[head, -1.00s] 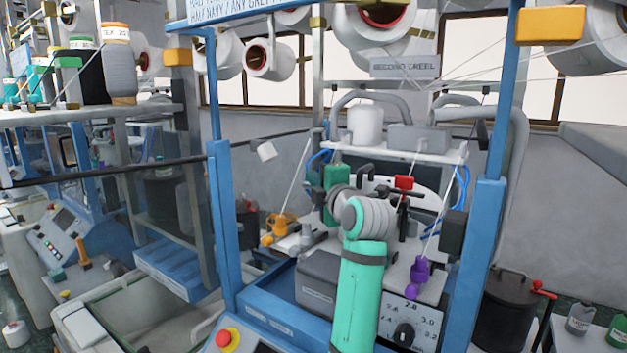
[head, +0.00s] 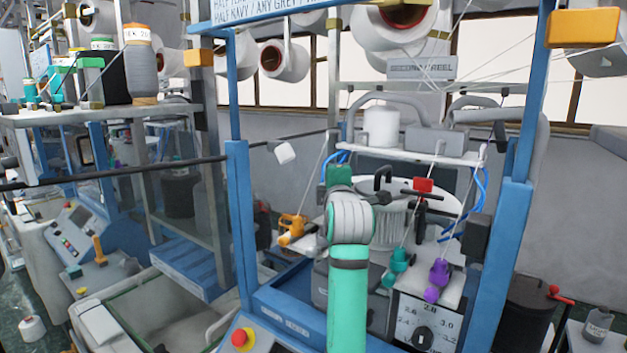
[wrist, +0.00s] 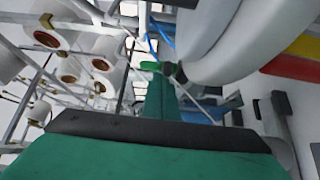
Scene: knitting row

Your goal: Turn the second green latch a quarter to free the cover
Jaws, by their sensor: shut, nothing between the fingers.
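My gripper (head: 339,174) shows in the head view as a dark green block above my arm's grey joint, at the machine's white cover plate (head: 400,187). In the wrist view my narrow green gripper (wrist: 162,88) points away from the camera and is shut, with nothing seen in it. A small bright green piece (wrist: 150,66) lies at its far end, beside a dark part. It may be the green latch, but I cannot tell whether it touches my gripper or which way it is turned. No green latch shows clearly in the head view; my arm hides that area.
A red handle (head: 423,185) on a black post stands right of my gripper. Orange (head: 291,228), teal (head: 398,265) and purple (head: 437,277) yarn carriers sit lower down. Blue posts (head: 239,215) frame the machine on both sides. Thin yarns run down across the area.

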